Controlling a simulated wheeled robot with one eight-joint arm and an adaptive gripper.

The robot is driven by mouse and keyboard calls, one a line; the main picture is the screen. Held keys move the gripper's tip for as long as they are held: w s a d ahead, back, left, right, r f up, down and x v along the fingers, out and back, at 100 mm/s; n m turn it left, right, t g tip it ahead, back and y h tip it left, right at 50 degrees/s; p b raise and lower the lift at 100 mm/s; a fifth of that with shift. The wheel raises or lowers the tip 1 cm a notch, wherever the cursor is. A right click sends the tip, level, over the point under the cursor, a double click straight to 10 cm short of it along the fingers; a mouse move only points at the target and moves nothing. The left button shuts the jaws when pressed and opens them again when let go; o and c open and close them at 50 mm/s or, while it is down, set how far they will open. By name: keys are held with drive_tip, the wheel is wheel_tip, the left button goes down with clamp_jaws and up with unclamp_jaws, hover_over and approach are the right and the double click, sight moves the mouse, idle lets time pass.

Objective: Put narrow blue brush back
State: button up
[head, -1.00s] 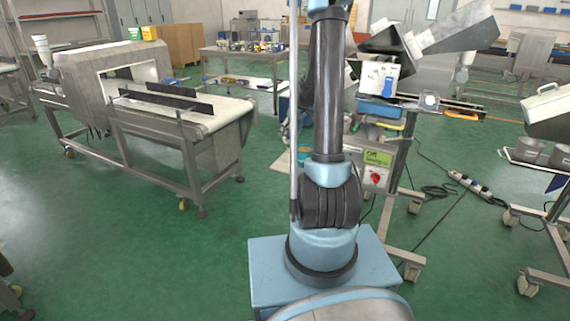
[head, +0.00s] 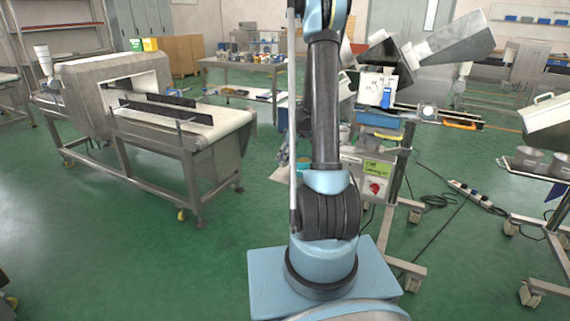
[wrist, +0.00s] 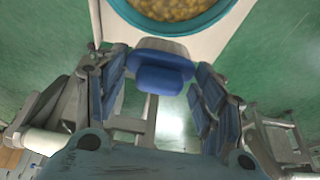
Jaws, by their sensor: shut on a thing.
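In the wrist view my gripper (wrist: 160,88) has its two dark blue-grey fingers on either side of a blue piece (wrist: 160,80), and it is shut on it. The piece looks like part of the narrow blue brush, with a grey part behind it; its full length and bristles cannot be made out. In the head view my gripper is mostly hidden behind my arm. A blue item (head: 386,98) hangs on the pale front of the metal machine there; I cannot tell which brush or tool it is.
A teal-rimmed bowl of yellow-brown pieces (wrist: 175,10) sits on a white surface just beyond my gripper. A conveyor (head: 215,125) stands at left, a wheeled metal machine (head: 375,150) behind my arm, a cable (head: 440,235) on the floor at right. Green floor is free at front left.

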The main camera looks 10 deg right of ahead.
drive_tip(key=shift+f, duration=1.75)
drive_tip(key=o, duration=1.2)
drive_tip(key=shift+o, duration=0.2)
